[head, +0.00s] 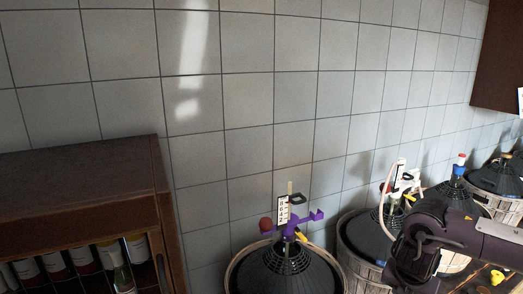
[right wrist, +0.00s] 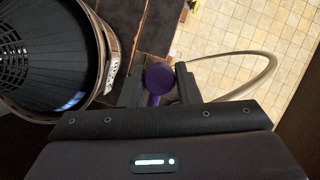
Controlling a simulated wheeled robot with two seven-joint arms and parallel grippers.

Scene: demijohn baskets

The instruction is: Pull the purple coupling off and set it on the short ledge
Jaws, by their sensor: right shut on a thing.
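In the right wrist view my right gripper (right wrist: 158,84) is shut on a purple piece with a round head (right wrist: 158,76), which I take to be the purple coupling. A pale hose (right wrist: 268,75) loops out to the right of the fingers. In the head view my right arm comes in from the right, and its fingers are out of sight. Another purple fitting (head: 302,221) sits on top of the nearest basketed demijohn (head: 285,272), beside a small label and a yellow part. I cannot identify the short ledge. My left gripper is not in view.
A basketed demijohn (right wrist: 40,60) stands left of the gripper in the right wrist view, close by. More demijohns, including one with a red and blue top (head: 459,165), line the tiled wall. A wooden bottle rack (head: 80,175) stands at the left.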

